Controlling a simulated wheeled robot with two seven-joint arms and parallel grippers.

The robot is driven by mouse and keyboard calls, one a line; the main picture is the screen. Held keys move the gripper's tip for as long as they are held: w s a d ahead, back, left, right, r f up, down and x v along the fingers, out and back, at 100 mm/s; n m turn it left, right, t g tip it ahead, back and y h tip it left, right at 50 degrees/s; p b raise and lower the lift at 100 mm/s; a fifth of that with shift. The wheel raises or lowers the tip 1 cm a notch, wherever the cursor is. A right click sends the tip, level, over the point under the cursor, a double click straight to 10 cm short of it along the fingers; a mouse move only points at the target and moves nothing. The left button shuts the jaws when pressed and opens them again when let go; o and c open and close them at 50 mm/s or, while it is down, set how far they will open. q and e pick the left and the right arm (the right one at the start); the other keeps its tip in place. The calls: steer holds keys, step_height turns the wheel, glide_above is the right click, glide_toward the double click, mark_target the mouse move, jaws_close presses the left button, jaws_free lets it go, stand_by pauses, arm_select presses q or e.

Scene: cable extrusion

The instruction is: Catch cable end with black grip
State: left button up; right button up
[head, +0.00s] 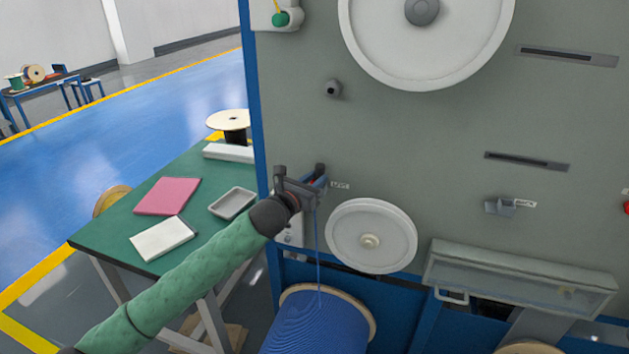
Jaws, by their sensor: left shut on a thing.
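My left gripper (301,178) is at the machine's grey panel, beside a small white label, with its dark fingers pointing up and toward the panel. It is shut on the end of the blue cable, and the fingers mostly hide what is between them. The blue cable (317,245) hangs nearly straight down from the gripper to a large blue cable spool (320,325) on the floor. I cannot make out a separate black grip; the gripper covers that spot of the panel. My right gripper is not in view.
A white pulley (371,236) sits just right of the gripper, and a larger white wheel (385,40) is above. A clear-covered trough (520,275) juts out at lower right. A green table (115,225) with a tray (232,203) stands left.

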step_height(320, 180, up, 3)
steer(key=p, duration=0.3)
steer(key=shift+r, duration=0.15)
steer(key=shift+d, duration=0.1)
stand_by(0.7)
